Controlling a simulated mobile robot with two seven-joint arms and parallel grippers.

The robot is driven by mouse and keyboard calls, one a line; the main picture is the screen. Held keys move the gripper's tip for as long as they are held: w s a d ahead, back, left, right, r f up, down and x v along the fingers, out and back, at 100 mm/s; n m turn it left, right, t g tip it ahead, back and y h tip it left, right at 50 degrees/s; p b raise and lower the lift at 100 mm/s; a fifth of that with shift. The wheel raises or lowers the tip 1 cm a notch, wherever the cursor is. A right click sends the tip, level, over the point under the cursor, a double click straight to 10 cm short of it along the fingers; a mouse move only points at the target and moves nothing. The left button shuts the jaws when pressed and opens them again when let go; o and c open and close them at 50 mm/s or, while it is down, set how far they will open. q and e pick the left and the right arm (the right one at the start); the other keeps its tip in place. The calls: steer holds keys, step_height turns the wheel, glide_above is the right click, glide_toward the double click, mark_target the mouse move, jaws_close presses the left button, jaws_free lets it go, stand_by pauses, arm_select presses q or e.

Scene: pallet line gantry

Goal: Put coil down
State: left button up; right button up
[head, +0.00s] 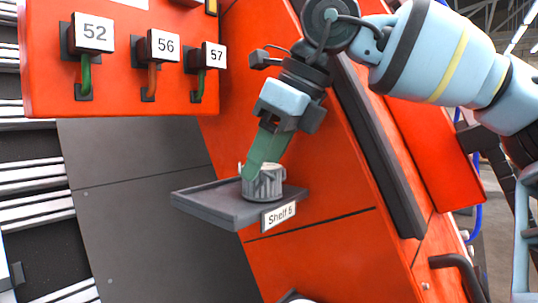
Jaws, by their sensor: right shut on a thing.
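The coil (266,184) looks like a grey ribbed cylinder with a pale top. It is at the dark grey shelf (215,208) labelled "Shelf 6", over the shelf's right part. Its lower edge appears to meet the shelf surface, though I cannot tell if its full weight rests there. My right gripper (262,165) comes down from the upper right, with its green fingers shut on the coil from above. The fingers hide part of the coil's upper left side. My left gripper is not in view.
The shelf's left part is bare. An orange panel at the upper left carries cables tagged 52 (94,33), 56 (163,46) and 57 (214,55). The orange wall (320,235) stands close behind and right of the shelf. A black handle (460,270) is at the lower right.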

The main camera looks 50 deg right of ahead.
steer(key=shift+f, duration=0.15)
steer(key=o, duration=1.2)
steer(key=shift+c, duration=0.2)
steer(key=v, duration=1.2)
steer(key=shift+b, duration=0.3)
